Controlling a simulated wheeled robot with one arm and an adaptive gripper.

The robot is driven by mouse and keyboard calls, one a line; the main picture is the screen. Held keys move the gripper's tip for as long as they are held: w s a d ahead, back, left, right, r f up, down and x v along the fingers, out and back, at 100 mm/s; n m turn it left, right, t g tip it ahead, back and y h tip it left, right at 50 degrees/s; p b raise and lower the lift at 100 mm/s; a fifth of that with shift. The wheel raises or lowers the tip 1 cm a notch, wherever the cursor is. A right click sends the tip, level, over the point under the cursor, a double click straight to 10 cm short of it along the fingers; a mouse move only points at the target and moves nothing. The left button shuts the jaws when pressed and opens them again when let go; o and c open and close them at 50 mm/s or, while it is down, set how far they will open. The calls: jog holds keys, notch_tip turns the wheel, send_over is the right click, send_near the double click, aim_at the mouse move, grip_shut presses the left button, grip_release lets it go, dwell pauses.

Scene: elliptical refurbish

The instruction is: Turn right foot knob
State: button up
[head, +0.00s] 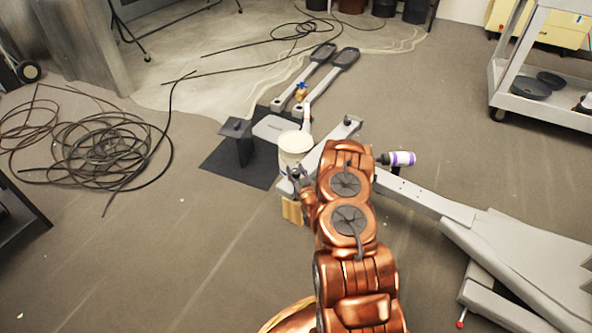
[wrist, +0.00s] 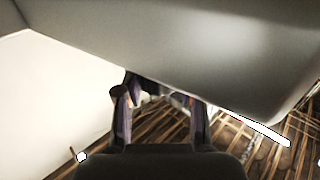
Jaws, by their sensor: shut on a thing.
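The grey elliptical frame (head: 437,205) lies across the floor, with a long beam running to the wide base at lower right. My gripper (head: 297,180) is low at the beam's left end, beside the white bucket. In the wrist view my gripper (wrist: 162,105) reaches under a grey frame part (wrist: 190,45). Its two fingers are shut on a small dark part just below the frame's edge, taken to be the foot knob (wrist: 134,84). That part is mostly hidden, and its turn cannot be told. My arm hides part of the beam in the head view.
The white bucket (head: 295,145) and a wooden block (head: 292,211) stand close to my gripper. A purple and white bottle (head: 400,158) is right of my arm. Coiled cable (head: 105,155) lies at left, and a cart (head: 545,95) stands at upper right.

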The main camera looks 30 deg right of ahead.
jog(key=shift+w+a+m+g+h+b, duration=0.15)
jog(key=shift+m+g+h+b, duration=0.3)
jog(key=shift+m+h, duration=0.55)
jog(key=m+g+h+b, duration=0.1)
jog(key=h, duration=0.1)
jog(key=shift+f+h+b, duration=0.1)
jog(key=shift+h+b, duration=0.2)
jog(key=shift+b, duration=0.05)
jog(key=m+g+h+b, duration=0.3)
jog(key=m+h+b, duration=0.1)
jog(key=b, duration=0.1)
jog(key=shift+a+g+h, duration=0.1)
jog(key=shift+g+h, duration=0.2)
jog(key=shift+g, duration=0.05)
jog(key=m+g+h+b, duration=0.2)
jog(key=m+g+b, duration=0.1)
jog(key=shift+w+g+b, duration=0.1)
jog(key=shift+g+b, duration=0.2)
jog(key=shift+m+g+h+b, duration=0.8)
jog(key=shift+m+g, duration=0.1)
jog(key=shift+g, duration=0.6)
jog(key=shift+r+m+g, duration=0.2)
jog(key=shift+m+g, duration=0.1)
jog(key=shift+g, duration=0.1)
jog(key=o, duration=1.2)
jog(key=shift+d, duration=0.2)
jog(key=shift+c, duration=0.2)
